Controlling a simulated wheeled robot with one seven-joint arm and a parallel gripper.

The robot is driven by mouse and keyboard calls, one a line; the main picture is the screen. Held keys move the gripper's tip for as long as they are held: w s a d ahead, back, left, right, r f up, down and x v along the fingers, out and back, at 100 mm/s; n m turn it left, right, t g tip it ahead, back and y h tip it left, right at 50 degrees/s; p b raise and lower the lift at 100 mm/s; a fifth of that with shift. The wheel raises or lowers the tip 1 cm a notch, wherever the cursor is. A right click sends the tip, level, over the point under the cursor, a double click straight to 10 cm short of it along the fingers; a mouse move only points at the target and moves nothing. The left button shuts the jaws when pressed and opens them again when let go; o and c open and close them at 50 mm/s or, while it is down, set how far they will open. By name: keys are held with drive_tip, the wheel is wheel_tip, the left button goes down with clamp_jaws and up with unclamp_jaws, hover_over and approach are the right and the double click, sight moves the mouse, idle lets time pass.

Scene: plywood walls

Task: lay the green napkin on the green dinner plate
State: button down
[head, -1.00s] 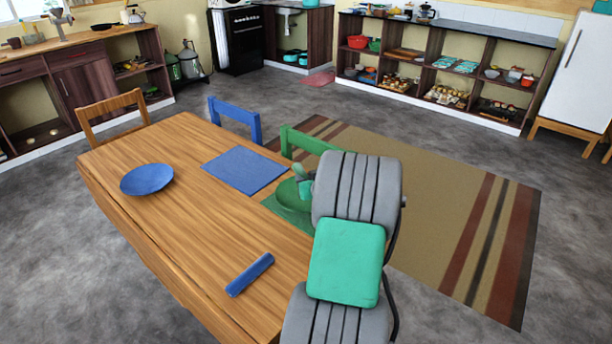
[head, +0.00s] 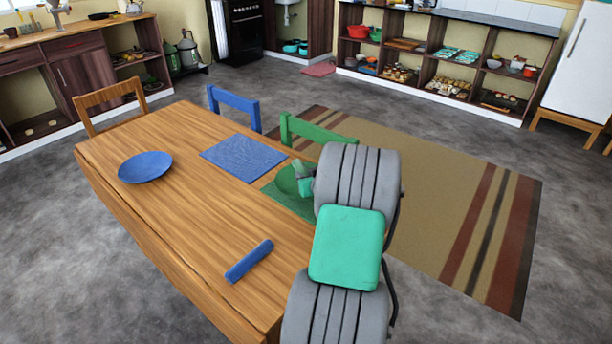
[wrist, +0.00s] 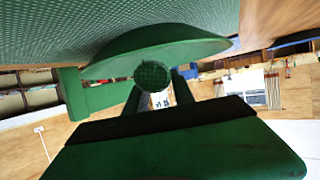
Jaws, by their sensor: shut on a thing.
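The green dinner plate (head: 286,181) lies on a green placemat (head: 290,205) at the table's right side, partly hidden by my gripper. The plate also shows in the wrist view (wrist: 165,48), where the picture is upside down. My gripper (head: 303,182) is at the plate's right side in the head view. Its fingers are shut on the rolled green napkin (wrist: 152,75), seen end-on in the wrist view, close to the plate. I cannot tell whether the napkin touches the plate. The napkin is not clearly visible in the head view.
The wooden table (head: 190,215) also holds a blue plate (head: 145,167), a blue placemat (head: 243,158) and a blue rolled napkin (head: 249,261). A green chair (head: 312,132) stands behind the green setting. A blue chair (head: 235,104) and a wooden chair (head: 110,96) stand nearby.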

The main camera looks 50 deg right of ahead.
drive_tip(key=shift+f, duration=0.35)
drive_tip(key=shift+f+b, duration=0.1)
drive_tip(key=shift+b, duration=0.25)
drive_tip(key=c, duration=1)
unclamp_jaws()
drive_tip(key=v, duration=0.7)
drive_tip(key=shift+s+a, duration=0.2)
drive_tip(key=shift+s, duration=0.1)
